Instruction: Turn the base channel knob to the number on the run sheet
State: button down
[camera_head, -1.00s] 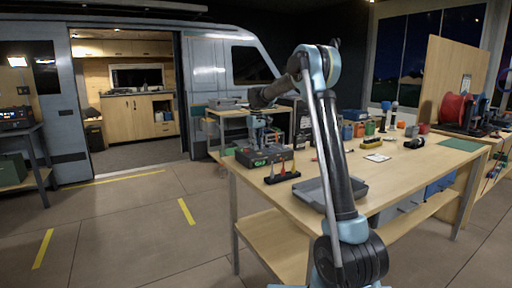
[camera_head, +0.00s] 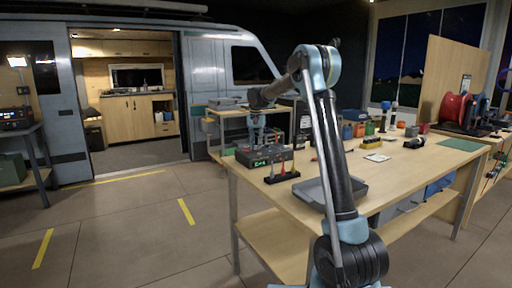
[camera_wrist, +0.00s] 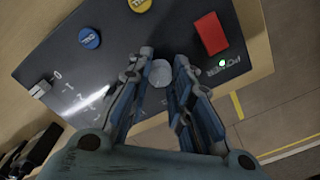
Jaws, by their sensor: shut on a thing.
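The dark base unit (camera_head: 264,157), with a small lit green display on its front, sits on the left end of the workbench. My gripper (camera_head: 260,139) points down over its top. In the wrist view my gripper (camera_wrist: 160,88) is shut on a round grey knob (camera_wrist: 160,72) on the dark panel (camera_wrist: 115,45). The fingers hide the knob's sides and any pointer. Small white numerals lie on the panel to the left. A small white sheet (camera_head: 377,157) lies flat on the bench; its writing is too small to read.
Blue (camera_wrist: 89,38) and yellow (camera_wrist: 139,4) round buttons, a red block (camera_wrist: 211,33) and a small silver part (camera_wrist: 41,88) are on the panel near my fingers. A grey tray (camera_head: 318,190) and a dark rack with red-tipped items (camera_head: 282,175) stand in front of the unit.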

jog(key=shift+m, duration=1)
jog(key=c, duration=1.4)
grip_release()
jog(key=shift+r, duration=0.1)
notch_tip(320, 180, up, 12)
jog(key=shift+f, duration=0.15)
